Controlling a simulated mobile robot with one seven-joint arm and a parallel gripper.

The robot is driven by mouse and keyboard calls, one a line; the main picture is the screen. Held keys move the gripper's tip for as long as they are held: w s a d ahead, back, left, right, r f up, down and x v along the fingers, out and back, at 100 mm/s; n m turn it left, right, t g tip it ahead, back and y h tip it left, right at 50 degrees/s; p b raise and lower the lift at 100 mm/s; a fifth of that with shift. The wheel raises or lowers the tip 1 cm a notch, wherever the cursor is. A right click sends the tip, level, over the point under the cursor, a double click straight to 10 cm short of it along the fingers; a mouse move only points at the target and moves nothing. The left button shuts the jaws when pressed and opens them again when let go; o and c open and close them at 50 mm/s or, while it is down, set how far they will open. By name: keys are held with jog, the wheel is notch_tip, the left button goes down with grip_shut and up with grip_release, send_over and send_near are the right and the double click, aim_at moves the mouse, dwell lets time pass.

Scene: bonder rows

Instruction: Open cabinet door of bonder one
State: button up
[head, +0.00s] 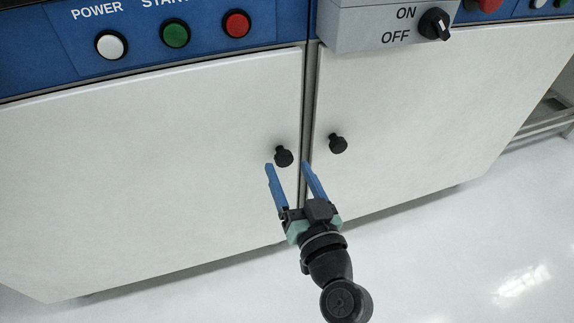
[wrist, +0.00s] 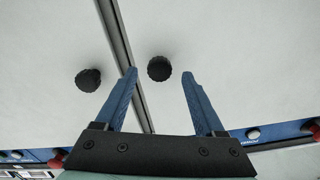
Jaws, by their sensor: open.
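Two white cabinet doors meet at a narrow dark upright gap, and both look closed. The left door (head: 150,170) has a black round knob (head: 283,156) near its right edge. The right door (head: 420,120) has a similar knob (head: 337,144) near its left edge. No label shows which belongs to bonder one. My gripper (head: 287,166) is open with blue fingers, its tips around or just short of the left door's knob. In the wrist view, which looks upside down, that knob (wrist: 159,68) lies between the fingertips; contact cannot be told. The other knob (wrist: 88,80) is outside the fingers.
Above the left door is a blue panel with white, green and red buttons (head: 175,34). A grey box with an ON/OFF switch (head: 434,23) juts out above the right door. Glossy white floor (head: 480,250) is clear at lower right. A metal rack (head: 548,118) stands at far right.

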jog(key=shift+x, duration=1.35)
jog(key=shift+c, duration=0.2)
grip_shut()
